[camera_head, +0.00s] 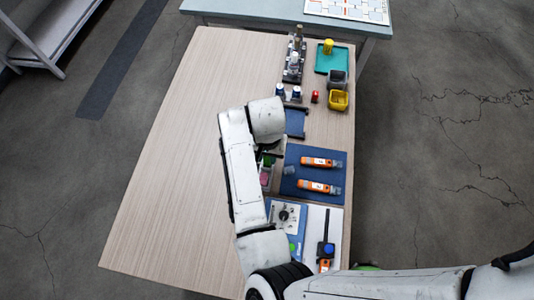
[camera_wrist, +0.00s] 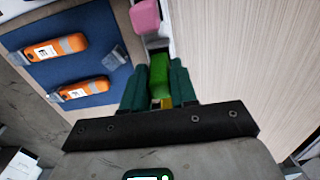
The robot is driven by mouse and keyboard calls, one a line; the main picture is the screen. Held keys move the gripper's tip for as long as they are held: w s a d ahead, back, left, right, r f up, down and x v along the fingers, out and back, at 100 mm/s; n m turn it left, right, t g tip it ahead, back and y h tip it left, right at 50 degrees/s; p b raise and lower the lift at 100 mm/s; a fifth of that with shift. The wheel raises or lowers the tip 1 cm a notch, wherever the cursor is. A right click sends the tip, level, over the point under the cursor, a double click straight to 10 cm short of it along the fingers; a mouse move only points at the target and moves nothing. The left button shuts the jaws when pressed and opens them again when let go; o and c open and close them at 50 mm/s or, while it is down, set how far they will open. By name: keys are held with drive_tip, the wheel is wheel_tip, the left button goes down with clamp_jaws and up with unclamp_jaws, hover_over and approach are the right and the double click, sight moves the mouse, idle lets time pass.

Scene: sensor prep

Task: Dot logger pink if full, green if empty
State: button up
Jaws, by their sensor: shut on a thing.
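My gripper (camera_wrist: 159,68) has dark green fingers and is shut on a bright green block-like marker (camera_wrist: 159,80), seen in the wrist view. In the head view my arm hides most of the gripper. A pink block-like marker (camera_wrist: 145,17) sits just beyond the fingertips in a narrow tray; it also shows in the head view (camera_head: 265,179). Two orange loggers with white labels lie on a blue mat: the upper (camera_head: 318,162) and the lower (camera_head: 318,187). Both have clear grey ends. Another orange piece (camera_head: 325,265) lies near the front. Whether the loggers are full or empty I cannot tell.
The blue mat (camera_head: 290,159) lies right of my arm. A white-and-blue board with a round fixture (camera_head: 285,215) and a blue-topped device (camera_head: 326,249) are nearer. Bottles, a teal tray (camera_head: 322,66) and yellow bin (camera_head: 338,100) stand at the back. The table's left (camera_head: 170,150) is clear.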

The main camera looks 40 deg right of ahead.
drive_tip(key=shift+f+b, duration=0.35)
drive_tip(key=shift+f, duration=0.4)
idle(0.3)
drive_tip(key=o, duration=0.9)
drive_tip(key=shift+o, duration=0.3)
drive_tip(key=shift+o, duration=1)
drive_tip(key=shift+r+p, duration=0.65)
drive_tip(key=shift+p, duration=0.1)
drive_tip(key=shift+r+p, duration=1.85)
drive_tip(key=shift+r, duration=1.1)
